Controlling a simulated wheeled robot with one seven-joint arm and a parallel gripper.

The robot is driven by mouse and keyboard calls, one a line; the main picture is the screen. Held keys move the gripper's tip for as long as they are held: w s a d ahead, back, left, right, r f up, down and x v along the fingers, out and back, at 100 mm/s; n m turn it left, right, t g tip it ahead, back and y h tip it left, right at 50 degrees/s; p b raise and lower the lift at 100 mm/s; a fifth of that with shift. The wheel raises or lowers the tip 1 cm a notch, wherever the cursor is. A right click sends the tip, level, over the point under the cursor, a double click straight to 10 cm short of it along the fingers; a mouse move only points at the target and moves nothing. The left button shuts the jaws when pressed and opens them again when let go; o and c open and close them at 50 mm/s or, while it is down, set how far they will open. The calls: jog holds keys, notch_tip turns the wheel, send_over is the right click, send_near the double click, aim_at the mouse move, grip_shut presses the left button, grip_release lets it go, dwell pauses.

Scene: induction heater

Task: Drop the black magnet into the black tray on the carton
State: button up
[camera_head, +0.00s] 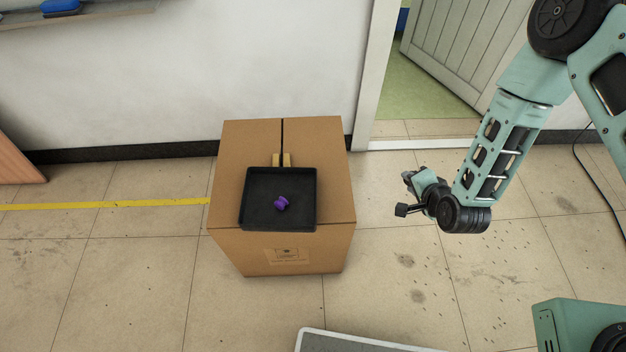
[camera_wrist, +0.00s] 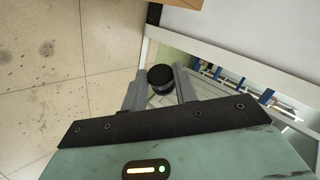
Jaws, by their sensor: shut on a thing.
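The black magnet (camera_wrist: 160,76) is a short round black piece, held between the two grey fingers of my gripper (camera_wrist: 159,86) in the wrist view. In the head view my gripper (camera_head: 409,179) is in the air to the right of the carton (camera_head: 235,250), apart from it; the magnet is too small to make out there. The black tray (camera_head: 258,185) is square and shallow, and lies on top of the carton. A small purple object (camera_head: 281,203) lies inside the tray.
A doorway with an open door (camera_head: 450,45) is behind my arm. A grey panel with a white edge (camera_head: 350,340) is at the front. Tiled floor between gripper and carton is clear.

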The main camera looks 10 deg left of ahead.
jog(key=s+a+n+g+y+b, duration=0.25)
jog(key=a+n+b, duration=0.35)
jog(key=a, duration=1)
jog(key=s+a+n+g+y+b, duration=0.1)
jog(key=a+n+g+y+b, duration=0.45)
jog(key=a, duration=1.05)
jog(key=f+b, duration=0.1)
jog(key=f+m+t+h+b, duration=0.1)
jog(key=f+b, duration=0.1)
jog(key=f+h+b, duration=0.1)
jog(key=f+b, duration=0.1)
jog(key=shift+w+d+t, duration=0.1)
jog(key=shift+w+t, duration=0.15)
jog(key=shift+t, duration=0.15)
jog(key=o, duration=1)
jog(key=shift+d, duration=0.1)
